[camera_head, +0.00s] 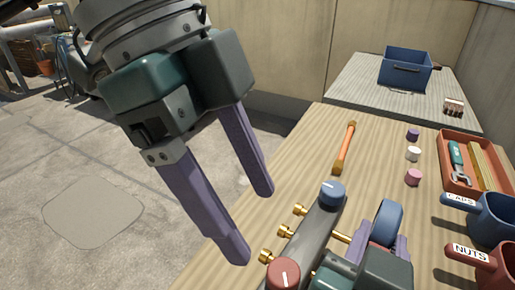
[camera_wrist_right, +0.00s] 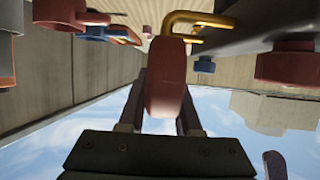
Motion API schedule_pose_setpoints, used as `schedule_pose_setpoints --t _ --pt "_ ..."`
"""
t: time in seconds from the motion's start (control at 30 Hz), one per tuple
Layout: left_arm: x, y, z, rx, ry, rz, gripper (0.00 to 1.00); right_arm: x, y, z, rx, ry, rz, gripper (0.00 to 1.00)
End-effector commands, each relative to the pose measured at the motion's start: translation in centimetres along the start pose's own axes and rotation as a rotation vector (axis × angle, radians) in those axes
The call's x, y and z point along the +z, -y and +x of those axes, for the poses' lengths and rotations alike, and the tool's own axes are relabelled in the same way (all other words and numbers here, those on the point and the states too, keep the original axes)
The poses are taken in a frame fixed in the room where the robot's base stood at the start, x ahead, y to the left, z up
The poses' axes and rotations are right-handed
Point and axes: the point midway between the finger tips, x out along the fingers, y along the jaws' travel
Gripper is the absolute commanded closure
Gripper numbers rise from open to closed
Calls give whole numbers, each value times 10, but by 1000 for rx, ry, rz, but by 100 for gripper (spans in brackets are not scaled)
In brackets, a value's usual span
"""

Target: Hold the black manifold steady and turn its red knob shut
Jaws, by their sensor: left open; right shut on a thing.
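The dark manifold (camera_head: 312,230) lies along the table with brass fittings on its left side. Its red knob (camera_head: 283,275) is at the near end and its blue knob (camera_head: 333,193) at the far end; the red knob also shows in the right wrist view (camera_wrist_right: 285,66). My left gripper (camera_head: 253,222) is open and empty, left of the manifold. My right gripper (camera_head: 383,247) is at the manifold's right side. In the wrist view its fingers are shut on a red disc (camera_wrist_right: 165,80) beside brass pipes. A blue disc (camera_head: 388,220) shows by its fingertips in the head view.
An orange-handled tool (camera_head: 345,148) and small caps (camera_head: 413,154) lie beyond the manifold. A red tray (camera_head: 442,160) with tools and mugs labelled CAPS (camera_head: 494,220) and NUTS (camera_head: 495,266) stand at right. A blue bin (camera_head: 405,70) is on the back table.

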Motion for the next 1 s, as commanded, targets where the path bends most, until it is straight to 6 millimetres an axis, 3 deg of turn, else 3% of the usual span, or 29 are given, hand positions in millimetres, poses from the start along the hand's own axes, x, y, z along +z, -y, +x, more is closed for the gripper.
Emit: schedule_pose_setpoints --t 0.2,0.4,0.8,1.0 --pt "-1 -1 48 5 -2 1 27 0 0 0 0 -1 0 100" --pt "0 0 77 2 -1 1 27 0 0 0 0 -1 0 100" --pt "0 0 87 0 -1 4 27 0 0 0 0 -1 0 100" --pt "0 0 87 0 -1 4 48 0 0 0 0 -1 0 100"
